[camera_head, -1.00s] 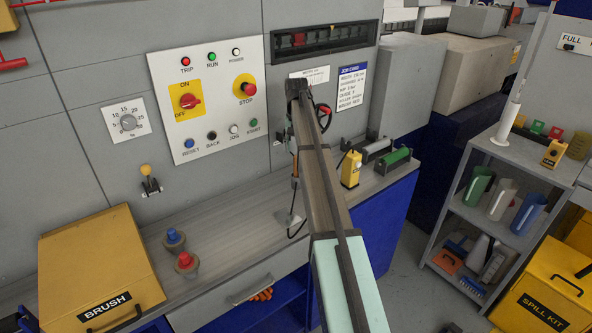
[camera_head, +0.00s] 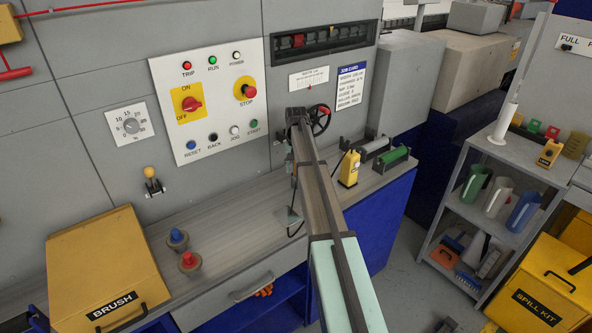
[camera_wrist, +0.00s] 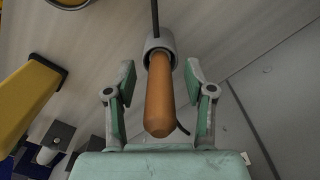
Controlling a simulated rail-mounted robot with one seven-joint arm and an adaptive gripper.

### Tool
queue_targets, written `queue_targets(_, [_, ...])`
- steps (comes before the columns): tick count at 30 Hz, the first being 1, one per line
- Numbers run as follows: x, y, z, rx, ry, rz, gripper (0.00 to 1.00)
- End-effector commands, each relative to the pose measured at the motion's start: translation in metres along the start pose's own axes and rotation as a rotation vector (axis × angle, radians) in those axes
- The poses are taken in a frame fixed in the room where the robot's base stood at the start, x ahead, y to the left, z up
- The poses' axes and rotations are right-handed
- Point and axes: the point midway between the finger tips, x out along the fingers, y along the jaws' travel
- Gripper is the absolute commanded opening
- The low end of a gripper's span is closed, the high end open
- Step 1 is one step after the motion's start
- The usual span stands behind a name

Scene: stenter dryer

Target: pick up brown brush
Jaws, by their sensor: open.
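A brown rounded handle (camera_wrist: 159,97), seemingly the brush's, is in the middle of the wrist view. Its far end meets a grey collar (camera_wrist: 159,45) with a thin black rod beyond it. I cannot tell whether the collar is part of the brush or a holder, and no bristles show. My gripper (camera_wrist: 160,72) is open, with one green-padded finger on each side of the handle and a visible gap on both sides. In the head view my arm hides the handle, and the gripper cannot be made out clearly.
A yellow box labelled BRUSH (camera_head: 103,270) stands at the left of the grey counter (camera_head: 226,216). Blue and red knobs (camera_head: 188,261) stand beside it. The control panel (camera_head: 211,105) is behind.

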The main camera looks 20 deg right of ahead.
Motion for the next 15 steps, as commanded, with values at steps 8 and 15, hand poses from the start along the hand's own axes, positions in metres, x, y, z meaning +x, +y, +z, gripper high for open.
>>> queue_targets(8, [0.0008,0.0000,-0.0001,0.000,0.000,0.000,0.26])
queue_targets(15, [0.0008,0.0000,-0.0001,0.000,0.000,0.000,0.00])
